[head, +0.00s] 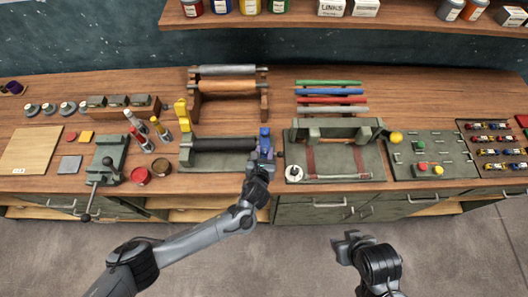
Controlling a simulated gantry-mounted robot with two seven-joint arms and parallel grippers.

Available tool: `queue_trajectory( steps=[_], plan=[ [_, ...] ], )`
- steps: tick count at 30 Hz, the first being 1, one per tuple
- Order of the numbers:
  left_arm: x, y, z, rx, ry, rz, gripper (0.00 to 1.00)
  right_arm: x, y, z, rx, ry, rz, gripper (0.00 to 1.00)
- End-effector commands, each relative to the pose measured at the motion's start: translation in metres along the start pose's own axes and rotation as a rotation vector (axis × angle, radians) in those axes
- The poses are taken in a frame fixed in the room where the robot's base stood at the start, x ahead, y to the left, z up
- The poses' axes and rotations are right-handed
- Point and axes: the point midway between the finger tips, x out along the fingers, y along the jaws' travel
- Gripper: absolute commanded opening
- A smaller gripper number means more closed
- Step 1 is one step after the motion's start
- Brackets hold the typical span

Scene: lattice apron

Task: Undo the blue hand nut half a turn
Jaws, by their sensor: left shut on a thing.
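The blue hand nut (265,133) stands at the right end of a green press with a dark roller (224,145). My left gripper (263,158) reaches up to it from the front and is shut on it. The fingers and wrist hide the lower part of the nut and the end of the press.
A green tray bed with a roller bridge (334,165) stands close to the right of my left gripper. A rack with two rollers (228,85) is behind the press. Red and dark jars (141,176) and bottles stand to the left. A shelf (350,22) overhangs the back.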

Motion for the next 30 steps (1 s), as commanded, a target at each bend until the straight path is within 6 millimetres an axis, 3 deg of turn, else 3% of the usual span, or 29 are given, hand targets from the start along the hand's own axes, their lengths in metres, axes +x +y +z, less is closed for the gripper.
queue_trajectory(
  steps=[18, 30],
  plan=[
    [0.001, -0.009, 0.0, -0.15, 0.003, 0.364, 0.06, -0.014, -0.002, -0.005, 0.01, 0.001, -0.007, 0.43],
    [0.002, -0.009, -0.001, -0.188, 0.004, 0.458, 0.06, -0.012, -0.001, -0.004, 0.008, 0.001, -0.006, 0.43]
  ],
)
